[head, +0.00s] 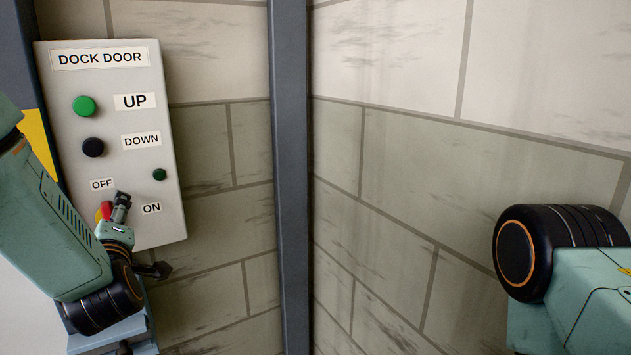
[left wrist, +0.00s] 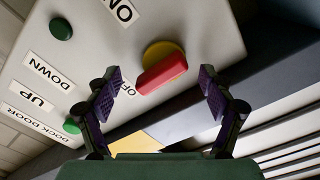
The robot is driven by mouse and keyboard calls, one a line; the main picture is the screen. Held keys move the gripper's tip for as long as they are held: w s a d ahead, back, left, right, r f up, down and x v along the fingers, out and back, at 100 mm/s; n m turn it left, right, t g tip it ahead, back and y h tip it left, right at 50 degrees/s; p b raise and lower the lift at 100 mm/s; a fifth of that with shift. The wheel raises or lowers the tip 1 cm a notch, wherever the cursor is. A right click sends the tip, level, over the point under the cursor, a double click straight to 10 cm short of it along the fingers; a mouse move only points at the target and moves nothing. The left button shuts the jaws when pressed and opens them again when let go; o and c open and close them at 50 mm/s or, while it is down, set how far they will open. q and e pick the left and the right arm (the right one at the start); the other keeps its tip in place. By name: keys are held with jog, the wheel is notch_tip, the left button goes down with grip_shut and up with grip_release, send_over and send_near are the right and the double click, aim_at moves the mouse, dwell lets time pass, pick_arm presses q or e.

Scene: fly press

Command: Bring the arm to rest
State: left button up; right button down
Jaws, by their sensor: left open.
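A light grey control box (head: 170,110) labelled DOCK DOOR hangs on the wall at the left. Its red switch handle (head: 104,211) shows low on the box, partly hidden by my left gripper (head: 142,233). In the left wrist view the red handle (left wrist: 162,73) sits on a yellow round base (left wrist: 160,50), one end near the OFF label. My left gripper (left wrist: 160,80) is open, its two fingers apart on either side of the handle in that picture, with nothing held. Whether a finger touches the box cannot be told. My right arm enters at the right; its gripper is out of view.
The box also has a green UP button (head: 84,106), a black DOWN button (head: 93,147) and a small green lamp or button (head: 159,174). A dark vertical post (head: 291,180) stands right of the box. Block walls (head: 400,190) fill the rest.

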pick_arm(q)
jog(key=shift+s+d+f+m+p, duration=0.1)
jog(key=shift+s+d+m+p, duration=0.2)
jog(key=shift+m+p, duration=1.1)
jog(key=shift+s+d+r+m+p, duration=0.1)
jog(key=shift+s+d+m+p, duration=0.2)
jog(key=shift+m, duration=1.95)
jog(key=shift+s+d+f+m+p, duration=0.15)
jog(key=shift+d+m+p, duration=0.15)
jog(key=shift+m+p, duration=1.15)
jog(key=shift+a+m+b, duration=0.1)
jog(key=shift+m+b, duration=0.3)
jog(key=shift+b, duration=0.05)
